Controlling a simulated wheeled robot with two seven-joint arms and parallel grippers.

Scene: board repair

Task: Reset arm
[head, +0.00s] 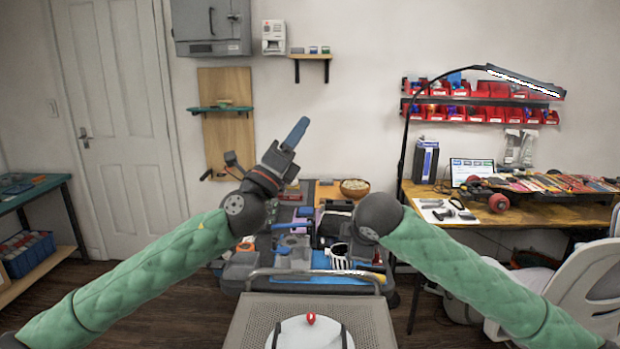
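My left arm comes in from the left in a green padded sleeve. My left gripper (295,133) is raised, with its blue fingers pointing up and to the right, in front of the wall and above the cart. The fingers overlap from this side, so their opening is unclear. I see nothing held in it. My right arm (460,266) reaches in from the right to a dark wrist joint (379,218) over the cart's right side. The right gripper is hidden behind that joint.
A cart (240,272) full of tools and parts stands ahead, with a bowl (354,188) at its back. A wooden workbench (487,222) with a lamp and a white chair (590,285) are on the right. A shelf unit (38,190) stands left. Floor shows between shelf and cart.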

